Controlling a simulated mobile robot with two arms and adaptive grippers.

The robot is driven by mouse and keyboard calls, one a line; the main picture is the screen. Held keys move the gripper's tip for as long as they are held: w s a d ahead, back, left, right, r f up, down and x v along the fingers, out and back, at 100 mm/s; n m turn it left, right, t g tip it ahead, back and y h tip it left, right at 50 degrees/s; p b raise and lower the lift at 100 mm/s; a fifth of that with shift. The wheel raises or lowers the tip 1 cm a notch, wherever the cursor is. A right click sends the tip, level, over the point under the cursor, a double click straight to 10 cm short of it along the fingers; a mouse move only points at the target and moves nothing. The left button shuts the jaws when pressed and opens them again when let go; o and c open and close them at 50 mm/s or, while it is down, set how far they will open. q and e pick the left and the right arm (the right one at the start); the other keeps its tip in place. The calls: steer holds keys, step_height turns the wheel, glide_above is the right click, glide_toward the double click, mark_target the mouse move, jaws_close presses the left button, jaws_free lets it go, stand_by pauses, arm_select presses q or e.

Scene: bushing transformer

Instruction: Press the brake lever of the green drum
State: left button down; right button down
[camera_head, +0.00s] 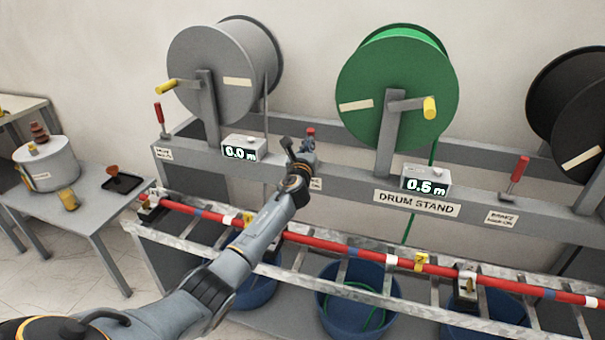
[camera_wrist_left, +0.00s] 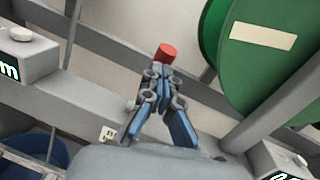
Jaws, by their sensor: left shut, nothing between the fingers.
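The green drum (camera_head: 400,85) hangs on the stand at the back, with a yellow crank handle and a green cable running down from it. It also shows at the right of the left wrist view (camera_wrist_left: 245,45). Left of it, the red tip of a brake lever (camera_head: 310,131) shows just beyond my left gripper (camera_head: 302,152). In the left wrist view the red tip (camera_wrist_left: 167,51) sits just above the fingers of my left gripper (camera_wrist_left: 161,80). The fingers are shut and empty. They hide the lower lever, so I cannot tell whether they touch it. My right gripper is out of view.
A grey drum (camera_head: 225,65) with its red lever (camera_head: 158,113) stands left; a black drum (camera_head: 570,110) with another red lever (camera_head: 519,170) stands right. A length display (camera_head: 427,179) sits below the green drum. A ladder-like rack with a red cable (camera_head: 345,249) runs in front.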

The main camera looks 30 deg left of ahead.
mark_target(311, 134)
arm_select(q)
steer(key=shift+w+a+r+b, duration=0.25)
steer(key=shift+w+r, duration=0.15)
steer(key=shift+w, duration=0.3)
steer(key=shift+w+a+r+b, duration=0.1)
steer(key=shift+w+r+b, duration=0.2)
steer(key=shift+w, duration=0.35)
steer(key=shift+r, duration=0.2)
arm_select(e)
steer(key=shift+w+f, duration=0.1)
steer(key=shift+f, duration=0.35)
arm_select(q)
steer(key=shift+r, duration=0.2)
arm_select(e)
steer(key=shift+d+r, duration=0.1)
